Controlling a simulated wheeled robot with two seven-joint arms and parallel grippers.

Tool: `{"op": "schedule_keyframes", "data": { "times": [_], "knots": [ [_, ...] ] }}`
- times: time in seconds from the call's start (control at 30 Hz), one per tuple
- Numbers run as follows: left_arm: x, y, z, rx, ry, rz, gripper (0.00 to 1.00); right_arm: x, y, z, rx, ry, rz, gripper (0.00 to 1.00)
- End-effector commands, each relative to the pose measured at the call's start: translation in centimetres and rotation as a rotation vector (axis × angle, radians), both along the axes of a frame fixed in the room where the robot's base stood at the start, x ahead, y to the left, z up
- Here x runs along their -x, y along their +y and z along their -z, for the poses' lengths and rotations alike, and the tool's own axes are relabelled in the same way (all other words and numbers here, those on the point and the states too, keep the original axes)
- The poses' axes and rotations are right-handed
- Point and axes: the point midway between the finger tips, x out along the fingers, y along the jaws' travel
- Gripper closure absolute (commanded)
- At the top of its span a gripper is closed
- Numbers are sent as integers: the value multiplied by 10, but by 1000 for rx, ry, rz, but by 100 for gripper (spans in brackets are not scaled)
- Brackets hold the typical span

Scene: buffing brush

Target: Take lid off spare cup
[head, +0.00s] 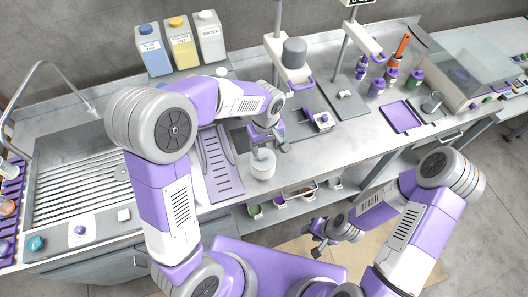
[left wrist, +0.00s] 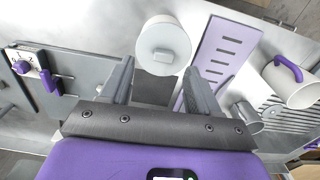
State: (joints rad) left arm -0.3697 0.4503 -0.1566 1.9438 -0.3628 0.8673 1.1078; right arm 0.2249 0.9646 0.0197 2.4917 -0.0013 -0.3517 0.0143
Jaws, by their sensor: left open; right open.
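The white cup (head: 262,168) stands upright on the steel counter beside the purple slotted rack. Its round white lid (left wrist: 163,47), with a small raised block in the middle, is on it, seen from above in the left wrist view. My left gripper (head: 268,138) is open and empty, close above the cup in the head view. In the left wrist view its two fingers (left wrist: 158,68) point toward the lid, which shows just past the fingertips. I cannot tell whether they touch it. My right gripper (head: 322,238) is open and empty, low in front of the counter.
The purple slotted rack (head: 216,165) lies left of the cup. A white mug with a purple handle (left wrist: 292,85) shows at the right of the left wrist view. A device with a knob (head: 318,120) stands to the right, and bottles (head: 181,45) stand behind.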

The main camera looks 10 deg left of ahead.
Motion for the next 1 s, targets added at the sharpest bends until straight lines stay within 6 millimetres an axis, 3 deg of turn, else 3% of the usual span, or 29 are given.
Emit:
{"op": "schedule_keyframes", "data": {
  "times": [0.3, 0.63, 1.0],
  "knots": [
    [1, 9, 45, 0, 1, 1, 38, -1, 0, 0, 0, -1, 0, 57],
    [1, 8, 51, 1, -1, 1, 40, -1, 0, 0, 0, -2, 1, 57],
    [0, 8, 51, 2, -1, 1, 96, -1, 0, 0, 0, -2, 1, 57]
  ]
}}
